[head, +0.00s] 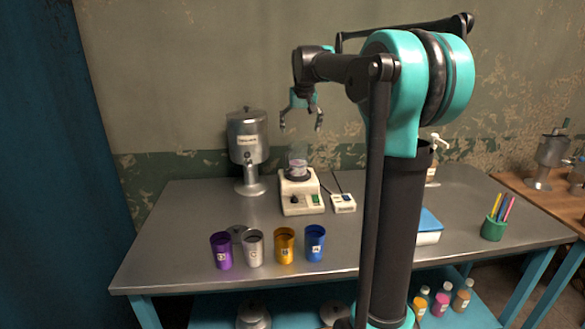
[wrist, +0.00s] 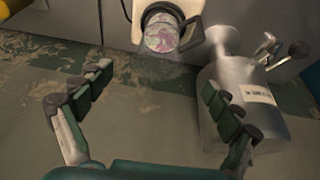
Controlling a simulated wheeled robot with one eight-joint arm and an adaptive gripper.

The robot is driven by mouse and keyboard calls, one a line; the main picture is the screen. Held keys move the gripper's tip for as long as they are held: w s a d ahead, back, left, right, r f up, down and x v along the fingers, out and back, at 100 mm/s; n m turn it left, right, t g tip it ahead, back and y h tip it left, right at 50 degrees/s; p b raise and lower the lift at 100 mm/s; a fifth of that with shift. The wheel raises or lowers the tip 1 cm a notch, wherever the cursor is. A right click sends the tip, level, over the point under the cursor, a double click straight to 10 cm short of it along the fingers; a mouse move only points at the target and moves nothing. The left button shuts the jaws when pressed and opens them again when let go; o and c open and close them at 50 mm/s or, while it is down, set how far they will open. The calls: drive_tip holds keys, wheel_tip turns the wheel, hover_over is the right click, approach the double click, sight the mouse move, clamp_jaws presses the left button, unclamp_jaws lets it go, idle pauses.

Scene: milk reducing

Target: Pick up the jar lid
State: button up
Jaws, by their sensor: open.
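My gripper (head: 302,122) is open and empty, high above the back of the metal table, with its fingers pointing down. In the wrist view its two fingers (wrist: 156,84) are spread wide with nothing between them. Below it, a clear glass jar (head: 298,163) stands on a white stirrer-like device (head: 301,196). The jar also shows in the wrist view (wrist: 160,35), with pinkish contents or markings.
A metal tank (head: 247,140) stands left of the device. Purple (head: 221,251), silver (head: 253,249), orange (head: 285,246) and blue (head: 315,244) cups line the front. A small white box (head: 343,203) sits beside the device. A green pen holder (head: 494,229) stands at right. The table's left side is clear.

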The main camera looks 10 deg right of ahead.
idle(0.5)
drive_tip(key=s+a+f+n+g+h, duration=0.1)
drive_tip(key=s+a+f+n, duration=0.2)
drive_tip(key=s+a+n, duration=0.55)
drive_tip(key=s+a+f+n+h, duration=0.1)
drive_tip(key=s+a+f+n, duration=0.2)
drive_tip(key=s+a+n, duration=0.6)
drive_tip(key=s+a+f+n+g+h, duration=0.1)
drive_tip(key=s+a+f+n, duration=0.3)
drive_tip(key=s+a+n, duration=0.5)
hover_over(236, 227)
drive_tip(key=s+a, duration=0.2)
drive_tip(key=f, duration=1)
drive_tip(key=shift+d, duration=0.2)
drive_tip(key=shift+w+x, duration=0.2)
drive_tip(key=shift+x, duration=1.3)
drive_tip(key=shift+w+x, duration=0.25)
drive_tip(key=shift+x, duration=1.2)
drive_tip(key=shift+d+r, duration=0.1)
drive_tip(key=c, duration=1.2)
